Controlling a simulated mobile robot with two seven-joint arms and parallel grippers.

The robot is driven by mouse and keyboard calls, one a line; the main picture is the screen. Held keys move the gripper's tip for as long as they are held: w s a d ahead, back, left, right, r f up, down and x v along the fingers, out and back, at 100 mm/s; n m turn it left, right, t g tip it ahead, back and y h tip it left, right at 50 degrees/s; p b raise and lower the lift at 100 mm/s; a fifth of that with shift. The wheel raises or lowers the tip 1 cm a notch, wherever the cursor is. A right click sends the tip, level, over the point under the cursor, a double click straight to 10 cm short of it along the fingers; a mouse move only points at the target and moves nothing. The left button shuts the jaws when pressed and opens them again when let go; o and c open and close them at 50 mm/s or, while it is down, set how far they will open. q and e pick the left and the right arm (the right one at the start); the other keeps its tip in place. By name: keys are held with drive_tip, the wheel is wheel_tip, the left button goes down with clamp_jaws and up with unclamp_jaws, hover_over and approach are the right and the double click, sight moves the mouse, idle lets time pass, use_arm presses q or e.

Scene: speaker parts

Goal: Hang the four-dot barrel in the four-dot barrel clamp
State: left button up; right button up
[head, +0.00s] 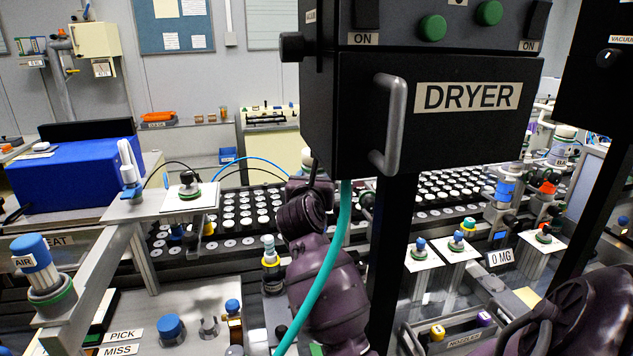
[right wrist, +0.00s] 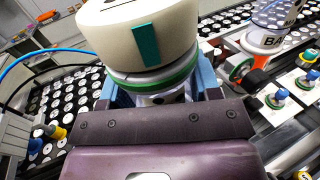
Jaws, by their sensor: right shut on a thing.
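My right gripper (head: 312,182) is in the middle of the head view, beside the left edge of the dryer. In the right wrist view it is shut on a cream barrel (right wrist: 137,35) with a teal stripe and a green ring near its base. A small cream part of this barrel (head: 307,157) shows above the gripper in the head view. No dots are visible on the side facing the wrist camera. A white cylinder lettered "BA" (right wrist: 272,38) stands apart at the right in the wrist view. I cannot make out which fixture is the four-dot clamp. My left gripper is not in view.
The black dryer box (head: 440,135) hangs close to the right of the gripper and hides part of the bench. A teal hose (head: 322,275) crosses in front of my arm. Trays of white-capped vials (head: 240,212) lie behind. A stand with a white plate (head: 190,200) is at left.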

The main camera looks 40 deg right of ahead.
drive_tip(key=shift+w+d+r, duration=0.1)
drive_tip(key=shift+w+d, duration=0.05)
drive_tip(key=shift+w, duration=0.1)
drive_tip(key=shift+w+d, duration=0.15)
drive_tip(key=shift+w, duration=0.15)
drive_tip(key=shift+w+d, duration=0.2)
drive_tip(key=shift+w, duration=0.2)
idle(0.5)
drive_tip(key=shift+w+d, duration=0.2)
drive_tip(key=shift+w, duration=0.1)
drive_tip(key=shift+w+d, duration=0.15)
drive_tip(key=shift+w, duration=0.15)
drive_tip(key=shift+w+d, duration=0.15)
drive_tip(key=shift+w, duration=0.15)
drive_tip(key=shift+w+d, duration=0.1)
drive_tip(key=shift+w, duration=0.1)
drive_tip(key=shift+f, duration=0.45)
idle(0.6)
drive_tip(key=o, duration=1.5)
